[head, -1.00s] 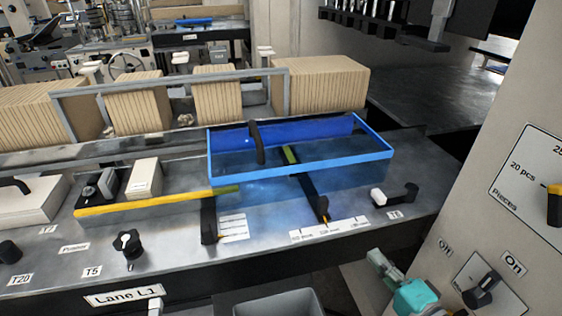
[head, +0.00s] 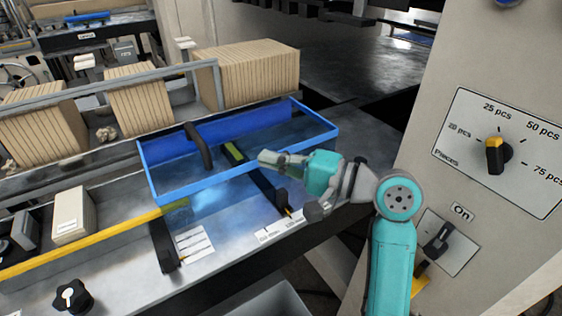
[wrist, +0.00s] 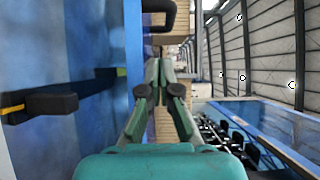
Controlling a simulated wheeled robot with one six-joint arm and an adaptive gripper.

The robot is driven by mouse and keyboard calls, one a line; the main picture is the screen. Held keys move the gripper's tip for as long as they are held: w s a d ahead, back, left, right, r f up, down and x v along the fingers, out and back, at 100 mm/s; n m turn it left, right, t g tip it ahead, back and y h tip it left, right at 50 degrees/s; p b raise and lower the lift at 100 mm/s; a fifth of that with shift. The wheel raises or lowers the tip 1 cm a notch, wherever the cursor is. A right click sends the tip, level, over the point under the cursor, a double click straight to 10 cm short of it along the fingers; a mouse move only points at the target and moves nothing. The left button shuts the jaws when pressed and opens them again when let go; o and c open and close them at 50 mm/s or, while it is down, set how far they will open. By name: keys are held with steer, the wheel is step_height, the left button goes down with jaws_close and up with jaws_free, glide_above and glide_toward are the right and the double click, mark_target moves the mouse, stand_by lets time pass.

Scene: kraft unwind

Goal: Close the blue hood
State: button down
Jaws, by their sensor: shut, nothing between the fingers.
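The blue hood (head: 240,172) is a see-through blue box with a bright blue rim, standing over the metal deck in the head view. A solid blue strip runs along its far side, and a black curved handle (head: 199,146) rises near there. In the wrist view the hood's blue edge (wrist: 134,45) is left of my fingers, with a black handle (wrist: 160,16) ahead of them. My gripper (head: 266,158) is shut and empty, pointing left by the hood's right front part. In the head view it overlaps the hood; I cannot tell if they touch.
Stacks of kraft sheets (head: 248,75) stand behind a metal rail. A yellow bar (head: 90,243) runs along the front left. A control panel (head: 500,150) with a dial and an On switch stands close on the right.

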mark_target(228, 168)
steer(key=a, duration=0.5)
steer(key=w+a, duration=0.1)
steer(key=a, duration=0.1)
steer(key=shift+a, duration=0.35)
steer(key=shift+s+a, duration=0.25)
steer(key=shift+a, duration=0.15)
